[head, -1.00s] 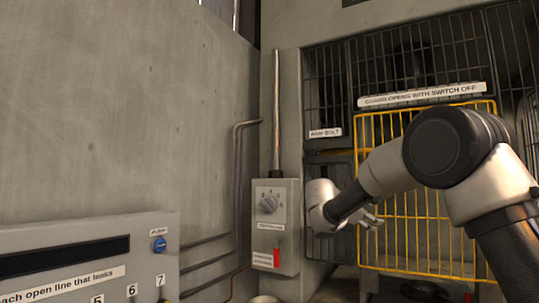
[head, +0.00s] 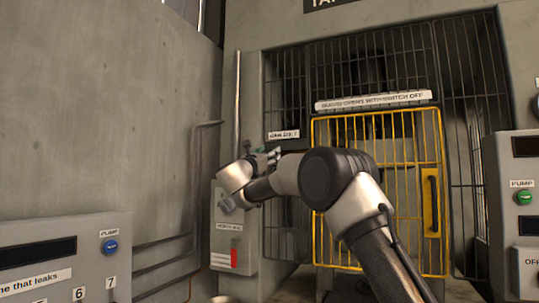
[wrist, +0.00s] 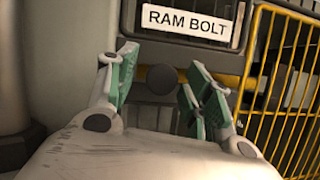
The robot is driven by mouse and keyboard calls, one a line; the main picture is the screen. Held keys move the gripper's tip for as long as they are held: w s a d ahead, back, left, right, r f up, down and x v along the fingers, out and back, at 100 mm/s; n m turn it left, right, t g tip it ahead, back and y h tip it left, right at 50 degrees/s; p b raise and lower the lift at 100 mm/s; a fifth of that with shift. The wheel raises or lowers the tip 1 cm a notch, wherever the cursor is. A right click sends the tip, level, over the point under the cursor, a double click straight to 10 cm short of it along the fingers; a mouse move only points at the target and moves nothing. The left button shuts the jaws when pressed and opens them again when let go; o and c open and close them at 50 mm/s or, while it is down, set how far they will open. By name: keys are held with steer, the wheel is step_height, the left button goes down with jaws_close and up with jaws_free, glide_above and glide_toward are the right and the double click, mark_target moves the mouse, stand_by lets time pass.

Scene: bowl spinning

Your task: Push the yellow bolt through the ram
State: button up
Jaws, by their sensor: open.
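The label "RAM BOLT" (wrist: 187,22) is at the top of the wrist view and small in the head view (head: 284,134). Below it, a dark round knob-like end (wrist: 162,79) sits on a dark grey block, between my fingers in the picture. It looks dark, not yellow; I cannot tell whether it is the bolt. My gripper (wrist: 162,65) is open and empty, with green-padded fingers either side of the knob; contact cannot be told. In the head view my gripper (head: 268,153) is just below the label.
A yellow barred gate (head: 400,190) with a handle stands right of my gripper. Dark bars (head: 285,85) surround it. A grey switch box (head: 228,245) with a red lever is below my gripper. Panels stand at left (head: 60,245) and right (head: 522,200).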

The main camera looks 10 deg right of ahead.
steer(key=shift+w+d+r, duration=0.25)
steer(key=shift+w+d, duration=0.2)
steer(key=shift+c, duration=0.2)
jaws_close()
